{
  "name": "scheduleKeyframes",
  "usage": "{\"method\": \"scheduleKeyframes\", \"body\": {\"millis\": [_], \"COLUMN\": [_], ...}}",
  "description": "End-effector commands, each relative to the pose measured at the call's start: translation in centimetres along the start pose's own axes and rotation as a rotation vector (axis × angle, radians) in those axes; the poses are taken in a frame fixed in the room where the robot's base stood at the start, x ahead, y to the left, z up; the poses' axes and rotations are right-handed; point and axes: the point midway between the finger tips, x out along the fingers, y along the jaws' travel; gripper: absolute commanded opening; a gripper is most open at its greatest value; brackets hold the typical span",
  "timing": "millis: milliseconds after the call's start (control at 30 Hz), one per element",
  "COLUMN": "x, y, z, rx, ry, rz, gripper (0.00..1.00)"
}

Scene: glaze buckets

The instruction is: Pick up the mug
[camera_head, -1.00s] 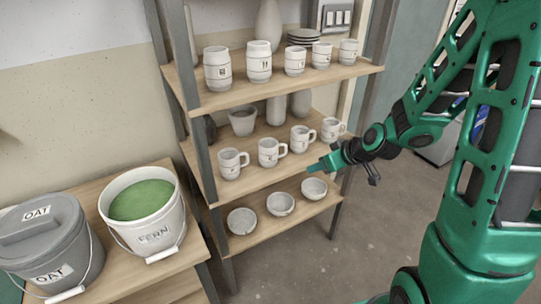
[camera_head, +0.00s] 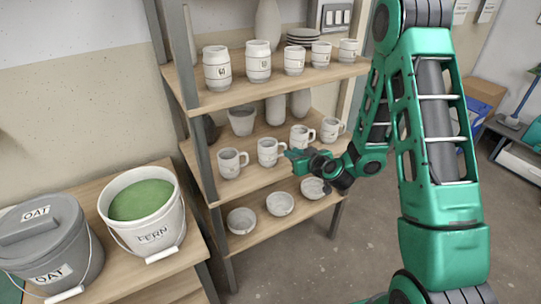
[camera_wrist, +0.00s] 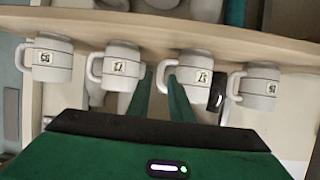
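Several white mugs with labels stand in a row on the middle shelf. The second mug from the left (camera_head: 268,152), handle to the right, is the nearest to my gripper (camera_head: 291,156). In the wrist view, where things appear upside down, that mug (camera_wrist: 195,82) is just ahead, its handle at its left side. My gripper (camera_wrist: 160,78) is open, with two green fingers apart and the mug's handle roughly ahead of the gap. I cannot tell whether the fingers touch the handle. The other mugs (camera_head: 231,162), (camera_head: 302,135) and (camera_head: 333,130) stand to either side.
The shelf unit's middle board (camera_head: 245,183) holds the mugs. Cups (camera_head: 258,62) stand on the board above, and bowls (camera_head: 280,203) below. A white bucket of green glaze (camera_head: 150,222) and a grey lidded bucket (camera_head: 45,240) stand on a table at the left.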

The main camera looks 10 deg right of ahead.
Motion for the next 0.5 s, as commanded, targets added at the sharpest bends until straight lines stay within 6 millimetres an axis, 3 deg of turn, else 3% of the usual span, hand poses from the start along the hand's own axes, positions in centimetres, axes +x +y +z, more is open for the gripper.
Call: {"method": "scheduleKeyframes", "body": {"millis": [267, 500], "x": [2.0, 5.2], "y": [-0.1, -0.2], "z": [0.0, -0.2], "rx": [-0.002, -0.003], "ry": [0.000, 0.001], "rz": [0.000, -0.001], "gripper": [0.19, 0.19]}}
